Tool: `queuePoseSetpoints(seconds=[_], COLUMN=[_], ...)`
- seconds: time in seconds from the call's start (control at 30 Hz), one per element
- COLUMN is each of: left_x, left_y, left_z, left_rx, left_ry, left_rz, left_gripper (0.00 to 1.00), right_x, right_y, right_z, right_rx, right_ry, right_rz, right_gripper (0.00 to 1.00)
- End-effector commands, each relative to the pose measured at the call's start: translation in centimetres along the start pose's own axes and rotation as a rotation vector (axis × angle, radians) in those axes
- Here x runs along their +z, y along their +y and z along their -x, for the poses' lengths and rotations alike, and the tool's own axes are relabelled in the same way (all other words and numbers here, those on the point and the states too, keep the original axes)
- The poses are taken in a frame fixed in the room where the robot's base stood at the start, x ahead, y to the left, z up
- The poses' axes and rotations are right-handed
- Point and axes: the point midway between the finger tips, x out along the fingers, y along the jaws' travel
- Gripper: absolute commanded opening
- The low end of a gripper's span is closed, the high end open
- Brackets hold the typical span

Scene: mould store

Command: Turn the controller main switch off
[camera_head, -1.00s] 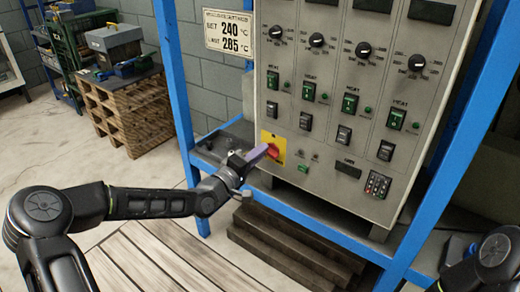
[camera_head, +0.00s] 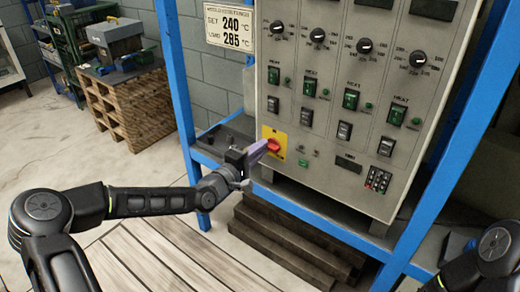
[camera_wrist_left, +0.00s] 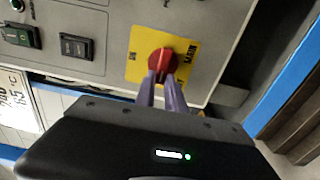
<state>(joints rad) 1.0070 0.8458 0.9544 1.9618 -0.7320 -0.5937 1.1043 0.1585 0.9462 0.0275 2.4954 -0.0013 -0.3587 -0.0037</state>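The controller main switch is a red rotary knob (camera_head: 274,146) on a yellow plate (camera_head: 279,136), low on the left of the grey control cabinet's front. In the left wrist view the red knob (camera_wrist_left: 160,60) stands out from the yellow plate (camera_wrist_left: 136,68), and its handle bar lies between my purple fingertips. My left gripper (camera_head: 264,147) reaches it from the left; in the wrist view the left gripper (camera_wrist_left: 160,77) has its two fingers close together, one on each side of the handle, closed on it. The fingertips hide part of the handle. My right gripper is out of view.
The cabinet (camera_head: 330,185) carries dials and green and black switches above and right of the knob. Blue frame posts (camera_head: 177,90) stand at both sides, with a blue rail below. Dark wooden steps (camera_head: 290,245) lie underneath. A pallet stack (camera_head: 135,105) stands at the back left.

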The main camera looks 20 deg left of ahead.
Motion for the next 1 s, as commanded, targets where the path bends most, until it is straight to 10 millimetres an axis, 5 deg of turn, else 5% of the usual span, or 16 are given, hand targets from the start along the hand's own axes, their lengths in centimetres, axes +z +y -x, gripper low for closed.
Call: queuePoseSetpoints(seconds=[0.23, 0.57, 1.0], left_x=[0.0, 0.0, -0.2], left_y=[-0.1, 0.0, 0.0], left_z=[0.0, 0.3, 6.5], left_rx=[-0.001, -0.001, -0.002], left_ry=[0.000, 0.000, 0.003], left_rz=[-0.001, -0.002, -0.003], left_gripper=[0.35, 0.35, 0.35], right_x=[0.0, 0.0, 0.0], right_y=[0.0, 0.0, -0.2], right_z=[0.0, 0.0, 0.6], right_rx=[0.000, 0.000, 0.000], right_ry=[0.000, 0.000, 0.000], right_rz=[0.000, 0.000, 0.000], right_gripper=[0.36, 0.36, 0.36])
